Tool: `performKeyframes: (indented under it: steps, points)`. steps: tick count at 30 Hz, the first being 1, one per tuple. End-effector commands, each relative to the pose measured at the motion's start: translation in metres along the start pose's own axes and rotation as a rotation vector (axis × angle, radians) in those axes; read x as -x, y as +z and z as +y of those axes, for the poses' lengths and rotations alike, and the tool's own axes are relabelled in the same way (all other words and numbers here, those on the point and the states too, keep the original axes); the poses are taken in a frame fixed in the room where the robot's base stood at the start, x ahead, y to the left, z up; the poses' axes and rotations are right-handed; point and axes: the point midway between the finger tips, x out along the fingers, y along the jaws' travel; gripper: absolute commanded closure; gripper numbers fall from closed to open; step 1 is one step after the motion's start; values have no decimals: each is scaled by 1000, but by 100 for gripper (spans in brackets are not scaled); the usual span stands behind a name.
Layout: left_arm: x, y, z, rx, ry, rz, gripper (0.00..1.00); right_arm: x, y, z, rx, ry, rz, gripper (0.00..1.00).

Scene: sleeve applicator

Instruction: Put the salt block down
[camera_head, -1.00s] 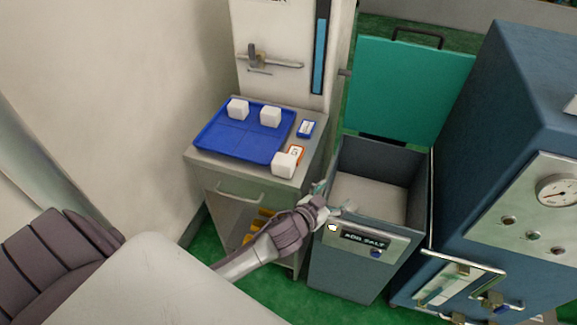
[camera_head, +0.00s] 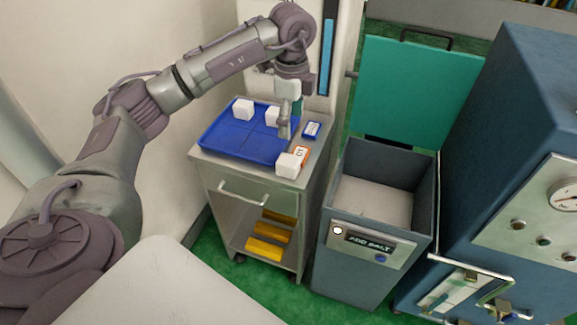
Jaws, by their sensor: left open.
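Three white blocks show in the head view. One block (camera_head: 243,109) sits at the back left of the blue tray (camera_head: 222,140), and another block (camera_head: 271,118) sits at its back right, partly behind my gripper. A third block (camera_head: 289,165) is at the front right of the metal cart top, beside an orange-and-white card (camera_head: 301,154). My left gripper (camera_head: 284,132) is open and points down over the tray's right edge, between the second and third blocks. I see nothing held in it. The pictures do not tell which block is the salt block. My right gripper is out of view.
A small blue box (camera_head: 312,129) lies right of the tray. The open salt bin (camera_head: 372,205) with its raised green lid (camera_head: 415,95) stands right of the cart (camera_head: 230,187). A blue machine (camera_head: 500,130) is at far right. The tray's front half is clear.

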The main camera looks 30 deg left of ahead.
Motion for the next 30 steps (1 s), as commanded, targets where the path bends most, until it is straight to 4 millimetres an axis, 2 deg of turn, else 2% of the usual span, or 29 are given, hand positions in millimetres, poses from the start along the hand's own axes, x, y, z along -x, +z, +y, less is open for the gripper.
performKeyframes:
  steps: [9, 13, 19, 25, 30]
  points:
    - [-60, 0, 2, 0, 6, -2, 24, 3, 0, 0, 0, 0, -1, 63]
    - [-76, 0, 1, -1, 4, -1, 24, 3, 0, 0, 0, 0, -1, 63]
    - [-89, 2, 3, -2, 5, -1, 24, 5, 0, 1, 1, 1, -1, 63]
    - [-119, 6, 6, -1, 5, 0, 24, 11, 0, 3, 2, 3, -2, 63]
    - [-133, 5, 5, -2, 3, 2, 24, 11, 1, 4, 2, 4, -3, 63]
